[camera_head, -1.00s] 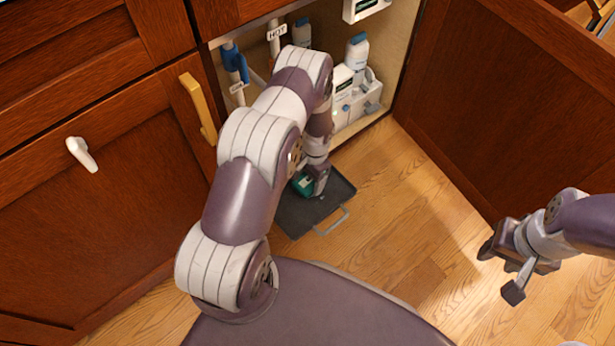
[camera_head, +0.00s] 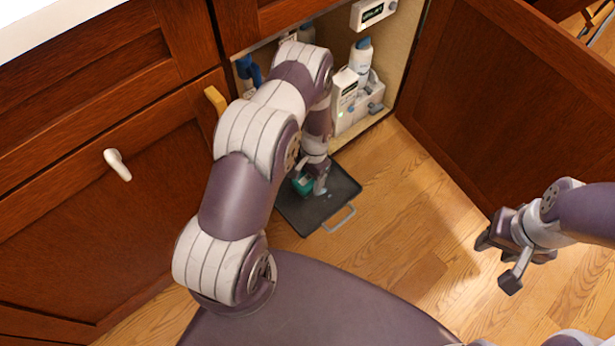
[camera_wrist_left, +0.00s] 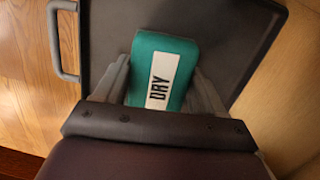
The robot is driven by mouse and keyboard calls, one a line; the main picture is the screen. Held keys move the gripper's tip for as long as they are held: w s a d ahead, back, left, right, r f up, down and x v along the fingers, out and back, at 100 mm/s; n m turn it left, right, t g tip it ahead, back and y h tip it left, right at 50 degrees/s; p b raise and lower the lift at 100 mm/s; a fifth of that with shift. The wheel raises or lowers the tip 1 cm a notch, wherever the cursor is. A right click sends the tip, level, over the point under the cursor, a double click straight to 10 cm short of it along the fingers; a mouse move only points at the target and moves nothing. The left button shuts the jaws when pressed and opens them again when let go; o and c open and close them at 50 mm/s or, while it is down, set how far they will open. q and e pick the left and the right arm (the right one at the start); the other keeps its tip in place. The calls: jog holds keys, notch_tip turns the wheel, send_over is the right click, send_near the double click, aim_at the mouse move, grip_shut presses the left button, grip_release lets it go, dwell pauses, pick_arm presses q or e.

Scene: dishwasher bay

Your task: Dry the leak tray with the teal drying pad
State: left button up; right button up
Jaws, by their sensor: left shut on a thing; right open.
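The dark leak tray (camera_head: 335,207) lies on the wood floor in front of the open cabinet, its grey wire handle toward me. It also shows in the left wrist view (camera_wrist_left: 240,35). My left gripper (camera_head: 312,186) is over the tray, shut on the teal drying pad (camera_head: 302,184). In the left wrist view the pad (camera_wrist_left: 180,48), with a white "DRY" label, sits between the two fingers, over the tray's dark surface. I cannot tell if the pad touches the tray. My right gripper (camera_head: 496,262) is open and empty above the floor at the right.
The open cabinet door (camera_head: 520,110) stands at the right. Inside the cabinet are a white bottle (camera_head: 360,58), a white box with a green light (camera_head: 345,95) and blue-handled valves (camera_head: 248,70). Floor between tray and right gripper is clear.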

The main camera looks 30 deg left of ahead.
pick_arm(q)
jog(key=shift+r+p, duration=1.3)
jog(key=shift+r, duration=0.5)
